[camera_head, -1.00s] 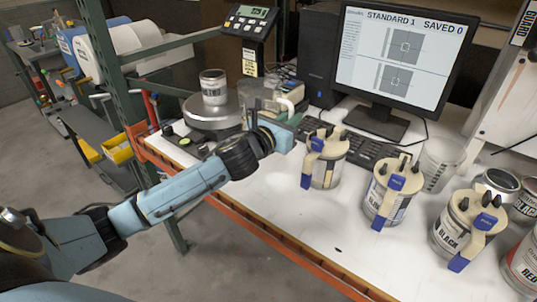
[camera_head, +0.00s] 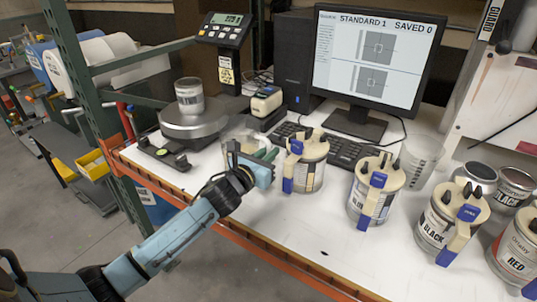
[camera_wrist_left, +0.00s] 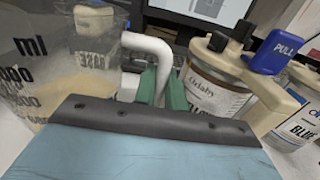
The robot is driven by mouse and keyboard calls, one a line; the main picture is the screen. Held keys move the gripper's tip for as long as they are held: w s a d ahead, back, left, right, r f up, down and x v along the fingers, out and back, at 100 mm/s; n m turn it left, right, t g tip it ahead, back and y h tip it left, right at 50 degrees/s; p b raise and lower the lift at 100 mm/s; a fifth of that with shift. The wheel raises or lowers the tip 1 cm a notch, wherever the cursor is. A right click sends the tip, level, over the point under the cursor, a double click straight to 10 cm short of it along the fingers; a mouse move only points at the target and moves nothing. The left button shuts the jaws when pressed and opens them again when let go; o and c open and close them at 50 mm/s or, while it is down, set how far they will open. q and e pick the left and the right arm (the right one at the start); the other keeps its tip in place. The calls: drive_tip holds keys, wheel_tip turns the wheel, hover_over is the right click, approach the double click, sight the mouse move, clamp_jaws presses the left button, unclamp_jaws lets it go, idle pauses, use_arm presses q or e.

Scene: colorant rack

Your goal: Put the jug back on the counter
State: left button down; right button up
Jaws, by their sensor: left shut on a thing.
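The clear jug (camera_head: 238,132) is beside the scale, on the left part of the white counter (camera_head: 258,217), partly hidden behind my left gripper (camera_head: 266,154). In the left wrist view the jug (camera_wrist_left: 38,75) shows ml markings and beige contents. Its white handle (camera_wrist_left: 150,45) lies between the green fingers of my left gripper (camera_wrist_left: 162,88), which is shut on it. The jug looks about upright and low over the counter; I cannot tell whether its base touches. My right gripper is not in view.
The lidded yellow can (camera_head: 306,160) stands close right of my left gripper, with the blue can (camera_head: 373,190) and black can (camera_head: 450,220) farther right. A small can (camera_head: 189,95) sits on the round scale (camera_head: 194,121). The keyboard (camera_head: 340,150) lies behind. The counter's front strip is clear.

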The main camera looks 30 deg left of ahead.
use_arm(q)
drive_tip(key=shift+r, duration=0.15)
drive_tip(key=c, duration=1.5)
unclamp_jaws()
drive_tip(key=shift+f, duration=0.25)
drive_tip(key=shift+o, duration=0.2)
drive_tip(key=shift+r, duration=0.1)
drive_tip(key=shift+s, duration=0.2)
drive_tip(key=s, duration=0.7)
drive_tip(key=s+a, duration=0.1)
drive_tip(key=s, duration=0.3)
drive_tip(key=shift+s, duration=0.35)
